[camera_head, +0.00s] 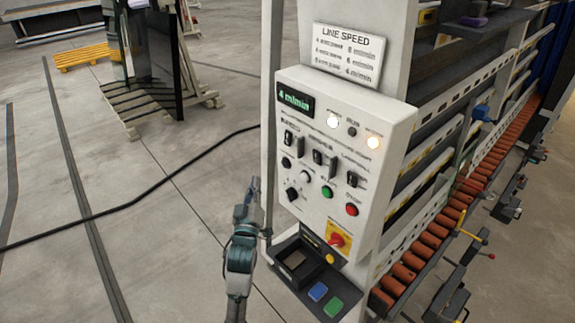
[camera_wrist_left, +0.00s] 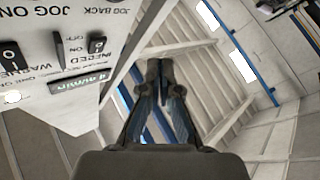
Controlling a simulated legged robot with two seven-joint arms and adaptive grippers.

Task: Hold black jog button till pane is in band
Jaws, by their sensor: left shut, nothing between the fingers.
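The white control panel (camera_head: 345,130) carries a round black button (camera_head: 286,162) at its left side, with a white button (camera_head: 304,175) beside it. Small labels cannot be read in the head view; the wrist view shows upside-down "JOG" lettering on the panel (camera_wrist_left: 50,30), with no jog button visible there. My left gripper (camera_head: 254,184) is upright just left of the panel, shut and empty, apart from the black button. Its closed fingertips also show in the left wrist view (camera_wrist_left: 167,68). My right gripper is not in view. No pane is visible in the washer.
The panel has a lit "4 m/min" display (camera_head: 294,99), a green button (camera_head: 327,191), a red button (camera_head: 351,209) and a red-yellow switch (camera_head: 338,240). A black tray (camera_head: 300,280) juts out below. Orange rollers (camera_head: 432,238) run right. Dark glass (camera_head: 150,60) stands on a rack.

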